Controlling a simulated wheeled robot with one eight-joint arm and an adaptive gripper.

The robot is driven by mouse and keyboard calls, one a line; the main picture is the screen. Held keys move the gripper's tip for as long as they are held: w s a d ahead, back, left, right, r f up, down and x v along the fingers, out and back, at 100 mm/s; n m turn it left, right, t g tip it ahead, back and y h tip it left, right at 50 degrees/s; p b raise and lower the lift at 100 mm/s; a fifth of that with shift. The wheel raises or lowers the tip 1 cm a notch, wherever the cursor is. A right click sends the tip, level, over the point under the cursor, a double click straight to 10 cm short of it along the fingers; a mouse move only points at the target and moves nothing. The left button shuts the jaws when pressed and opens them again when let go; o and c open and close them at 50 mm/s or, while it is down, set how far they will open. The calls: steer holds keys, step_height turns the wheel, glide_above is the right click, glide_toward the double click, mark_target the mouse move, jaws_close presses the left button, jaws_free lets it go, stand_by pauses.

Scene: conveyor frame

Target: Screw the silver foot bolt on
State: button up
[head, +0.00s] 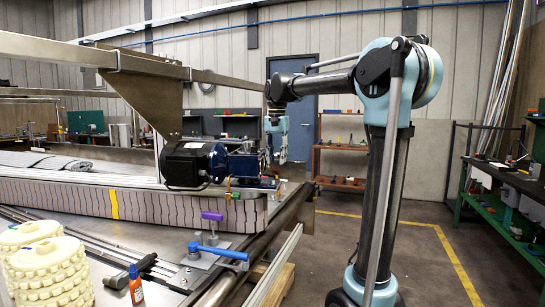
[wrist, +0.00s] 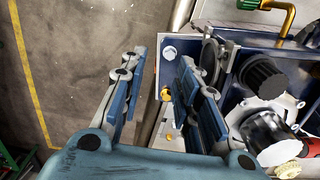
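A silver hex bolt head (wrist: 169,52) shows in the wrist view on the pale corner of a blue-edged mounting plate (wrist: 180,42). My gripper (wrist: 162,62) is open, with its blue-padded fingers apart and nothing held between them. In the wrist view the bolt head appears in the gap near the fingertips; I cannot tell its distance from them. In the head view my gripper (head: 277,145) points down beside the blue gearbox; the silver bolt is too small to make out there.
The black motor (head: 194,164) and blue gearbox (head: 243,165) stand on the conveyor frame, close left of my gripper.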

mark_target(273, 181)
steer(key=f, duration=0.2)
steer(key=a+f, duration=0.1)
steer(key=f, duration=0.2)
steer(key=w+f, duration=0.1)
steer(key=f, duration=0.2)
steer(key=shift+w+a+f, duration=0.1)
steer(key=shift+a+f, duration=0.1)
steer(key=shift+a, duration=0.05)
jaws_close()
steer(key=shift+c, duration=0.5)
jaws_free()
steer(key=shift+r, duration=0.1)
